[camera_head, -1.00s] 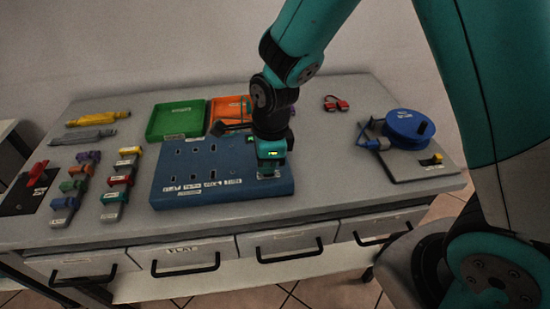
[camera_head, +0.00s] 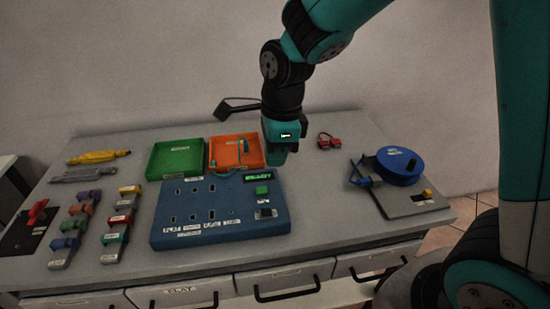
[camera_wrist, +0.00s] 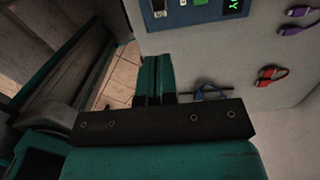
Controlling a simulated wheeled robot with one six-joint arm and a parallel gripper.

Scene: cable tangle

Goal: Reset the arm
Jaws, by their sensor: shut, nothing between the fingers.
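My gripper (camera_head: 279,157) hangs above the table behind the right part of the blue socket panel, beside the orange tray. In the wrist view its two teal fingers (camera_wrist: 152,78) are together with nothing between them. The blue panel (camera_head: 170,230) has several sockets, a green-lit display (camera_head: 264,176) and a green button (camera_head: 262,190). Part of the panel also shows at the top of the wrist view (camera_wrist: 180,18). My upper arm reaches in from the top right.
A green tray (camera_head: 176,158) and an orange tray (camera_head: 226,153) with a teal cable stand behind the panel. Rows of coloured connectors (camera_head: 118,220) lie left. Red connectors (camera_head: 328,141) and a blue cable reel (camera_head: 398,166) are right. Table is clear between panel and reel.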

